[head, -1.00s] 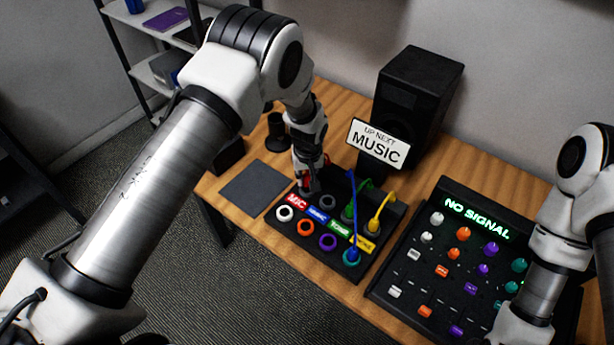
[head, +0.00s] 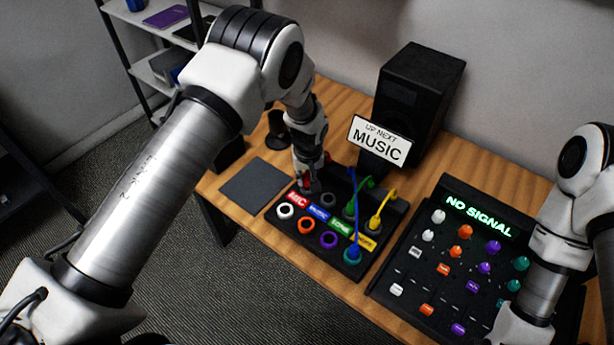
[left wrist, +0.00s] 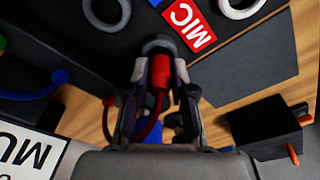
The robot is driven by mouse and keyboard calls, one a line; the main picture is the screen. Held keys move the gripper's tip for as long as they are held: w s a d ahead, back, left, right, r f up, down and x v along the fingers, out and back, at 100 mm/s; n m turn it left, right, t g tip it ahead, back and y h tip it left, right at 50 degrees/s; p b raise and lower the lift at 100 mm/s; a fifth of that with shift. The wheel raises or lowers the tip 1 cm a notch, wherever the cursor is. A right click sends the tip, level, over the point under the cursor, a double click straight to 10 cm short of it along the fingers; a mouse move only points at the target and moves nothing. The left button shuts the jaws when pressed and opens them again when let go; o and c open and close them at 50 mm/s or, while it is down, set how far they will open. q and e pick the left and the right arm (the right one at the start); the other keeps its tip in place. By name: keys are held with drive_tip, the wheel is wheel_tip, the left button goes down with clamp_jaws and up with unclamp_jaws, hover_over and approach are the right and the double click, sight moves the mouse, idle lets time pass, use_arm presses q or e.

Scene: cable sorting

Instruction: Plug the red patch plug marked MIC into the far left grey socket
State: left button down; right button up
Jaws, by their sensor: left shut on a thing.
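My left gripper (head: 308,187) is at the far left corner of the black patch panel (head: 381,247), beside the red MIC label (head: 298,200). In the left wrist view its fingers (left wrist: 160,75) are shut on the red plug (left wrist: 160,72), whose red cable (left wrist: 147,132) trails back. The plug's front end is at the far left grey socket (left wrist: 161,43), which the fingers partly cover. I cannot tell how deep the plug sits in it. Another grey socket (head: 328,200) is open beside it. My right gripper is out of view.
Blue (head: 355,215), green (head: 357,190) and yellow (head: 383,205) cables are plugged in to the right. White (head: 286,211), orange (head: 306,226) and purple (head: 329,240) rings line the front row. A speaker (head: 420,90) and mixer (head: 450,270) stand nearby. A dark mat (head: 254,186) lies left.

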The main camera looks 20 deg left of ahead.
use_arm(q)
drive_tip(key=shift+f, duration=0.3)
drive_tip(key=shift+c, duration=2)
unclamp_jaws()
drive_tip(key=shift+w+r+p, duration=0.1)
drive_tip(key=shift+r+p, duration=0.45)
drive_tip(key=shift+r, duration=0.35)
drive_tip(key=shift+r+p, duration=1.75)
drive_tip(key=shift+r, duration=0.95)
drive_tip(key=shift+f, duration=0.1)
